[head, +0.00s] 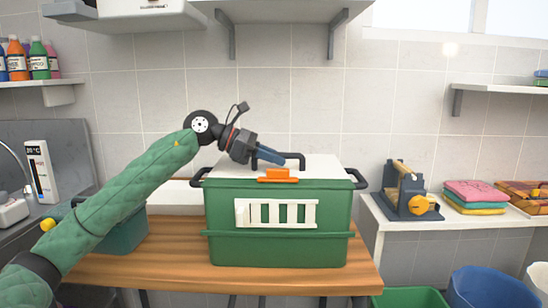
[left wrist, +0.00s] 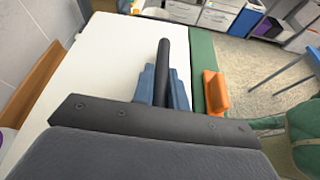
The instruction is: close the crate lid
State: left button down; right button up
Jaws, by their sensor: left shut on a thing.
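The green crate (head: 275,240) stands on the wooden table in the head view, with a white slatted panel on its front. Its white lid (head: 318,166) lies flat across the top and also fills much of the left wrist view (left wrist: 110,70). An orange latch (head: 278,175) sits at the front edge, and it also shows in the left wrist view (left wrist: 215,92). My left gripper (head: 270,156) is above the lid, its blue fingers shut on the black lid handle (left wrist: 166,65). Whether the lid's back edge sits flush is hidden. My right gripper is out of view.
The wooden table (head: 180,250) has bare room left of the crate, where a teal bin (head: 125,235) stands. A side counter at right holds a dark device (head: 408,195) and folded towels (head: 475,196). Wall shelves hang above.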

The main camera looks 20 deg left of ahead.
aim_at(245, 170)
pick_arm(q)
jog(key=shift+f, duration=0.15)
jog(key=c, duration=1.4)
grip_release()
jog(key=shift+v, duration=3.9)
